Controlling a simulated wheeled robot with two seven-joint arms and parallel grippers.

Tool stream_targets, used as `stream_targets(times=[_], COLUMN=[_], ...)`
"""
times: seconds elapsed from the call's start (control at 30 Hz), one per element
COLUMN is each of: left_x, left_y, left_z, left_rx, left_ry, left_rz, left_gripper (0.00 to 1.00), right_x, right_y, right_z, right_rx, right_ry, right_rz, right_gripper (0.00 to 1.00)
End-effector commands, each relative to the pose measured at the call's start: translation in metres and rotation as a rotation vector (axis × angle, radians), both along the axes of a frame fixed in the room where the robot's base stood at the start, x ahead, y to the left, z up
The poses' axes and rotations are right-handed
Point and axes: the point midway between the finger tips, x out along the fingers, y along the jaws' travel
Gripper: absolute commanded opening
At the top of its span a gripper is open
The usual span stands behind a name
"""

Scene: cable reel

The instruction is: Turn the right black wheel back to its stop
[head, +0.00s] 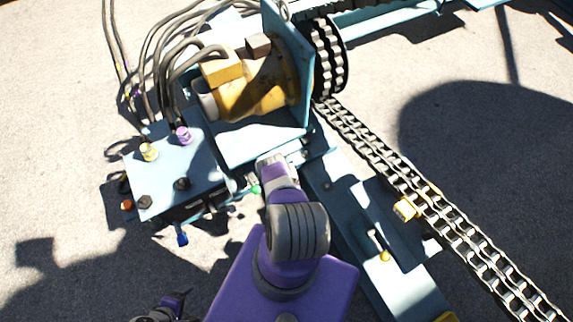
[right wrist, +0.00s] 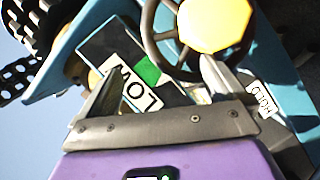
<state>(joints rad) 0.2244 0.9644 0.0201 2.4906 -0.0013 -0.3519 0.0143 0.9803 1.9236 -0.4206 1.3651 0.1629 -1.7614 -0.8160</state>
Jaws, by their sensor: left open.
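A black spoked wheel (right wrist: 165,38) with a yellow hub (right wrist: 214,24) shows at the top of the right wrist view. My right gripper (right wrist: 162,66) is open below it. Its right finger reaches up to the wheel's lower rim; I cannot tell if it touches. Its left finger lies over the panel with the LOW label (right wrist: 138,88), left of the wheel. In the head view my right arm covers this spot, and I cannot make out the wheel there. My left gripper (head: 174,303) is open and empty at the bottom left, low over the ground and away from the machine.
A light blue valve box (head: 205,158) with coloured knobs and hoses stands left of my right arm. A yellow motor (head: 255,92) sits behind it. A chain (head: 375,148) runs down to the right beside a blue beam (head: 343,222). Concrete ground is bare at far right.

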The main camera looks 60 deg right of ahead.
Motion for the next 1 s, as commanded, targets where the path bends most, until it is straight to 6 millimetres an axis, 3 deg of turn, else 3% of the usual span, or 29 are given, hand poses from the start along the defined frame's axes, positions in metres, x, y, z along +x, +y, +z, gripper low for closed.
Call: stream_targets(times=[0.03, 0.2, 0.67, 0.87, 1.0], left_x=[0.0, 0.0, 0.0, 0.0, 0.0], left_y=[0.0, 0.0, 0.0, 0.0, 0.0], left_z=[0.009, 0.015, 0.017, 0.03, 0.036], left_rx=[0.0, 0.0, 0.0, 0.0, 0.0], left_ry=[0.0, 0.0, 0.0, 0.0, 0.0], left_rz=[0.001, 0.0, 0.001, 0.001, 0.0], left_gripper=[0.83, 0.83, 0.83, 0.83, 0.83], right_x=[-0.006, -0.004, -0.001, 0.012, 0.009], right_y=[-0.012, -0.009, -0.007, -0.003, -0.005], right_z=[0.018, 0.031, 0.032, 0.027, 0.013], right_rx=[-0.029, -0.022, 0.01, 0.272, 0.519], right_ry=[0.008, 0.006, 0.0, -0.055, -0.073], right_rz=[-0.018, -0.013, -0.013, -0.035, -0.086], right_gripper=[0.83, 0.83, 0.81, 0.81, 0.81])
